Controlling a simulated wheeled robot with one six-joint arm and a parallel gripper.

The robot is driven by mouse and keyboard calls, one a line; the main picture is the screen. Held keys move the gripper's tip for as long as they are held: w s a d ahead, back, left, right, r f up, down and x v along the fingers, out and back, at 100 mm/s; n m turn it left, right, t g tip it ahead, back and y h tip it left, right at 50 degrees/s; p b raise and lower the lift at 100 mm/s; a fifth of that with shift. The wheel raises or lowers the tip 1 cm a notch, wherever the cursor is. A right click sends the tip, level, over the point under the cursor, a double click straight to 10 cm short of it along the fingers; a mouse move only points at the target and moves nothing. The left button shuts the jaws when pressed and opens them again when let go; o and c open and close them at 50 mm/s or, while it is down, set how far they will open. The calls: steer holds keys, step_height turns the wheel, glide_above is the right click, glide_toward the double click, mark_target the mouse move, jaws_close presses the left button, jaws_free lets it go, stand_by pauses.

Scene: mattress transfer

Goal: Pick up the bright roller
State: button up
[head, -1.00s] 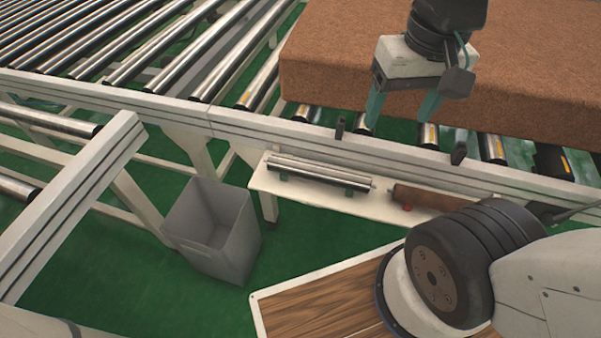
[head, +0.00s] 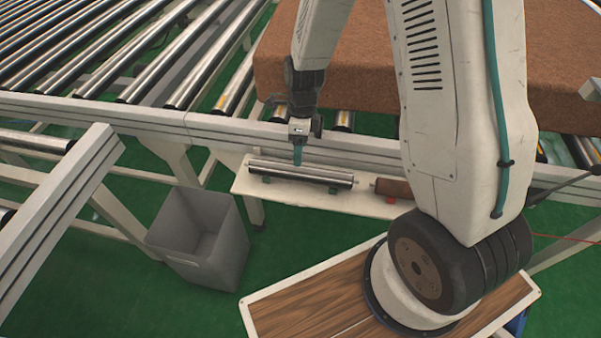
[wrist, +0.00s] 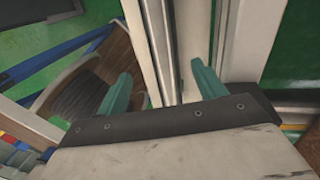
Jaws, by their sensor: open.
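The bright roller (head: 300,174) is a shiny metal cylinder lying on small green supports on a white shelf (head: 262,192) beside the conveyor. My gripper (head: 298,156) points down just above or behind the middle of the roller; whether it touches cannot be told. In the wrist view my gripper (wrist: 161,85) has its two teal fingers spread wide with nothing held between them. Pale long strips run between and beyond the fingers there.
A brown roller (head: 393,187) lies to the right on the same shelf, partly behind my arm. The conveyor rail (head: 225,129) runs close behind the shelf. A large brown mattress block (head: 375,60) rests on the conveyor. A grey bin (head: 198,240) stands on the green floor, front left.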

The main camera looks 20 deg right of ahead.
mark_target(300, 169)
steer(key=shift+m, duration=0.3)
steer(key=f, duration=0.6)
steer(key=s+f, duration=0.1)
steer(key=f, duration=0.2)
steer(key=shift+a, duration=0.25)
steer(key=shift+w+r, duration=0.1)
steer(key=c, duration=1.5)
steer(key=shift+r, duration=0.15)
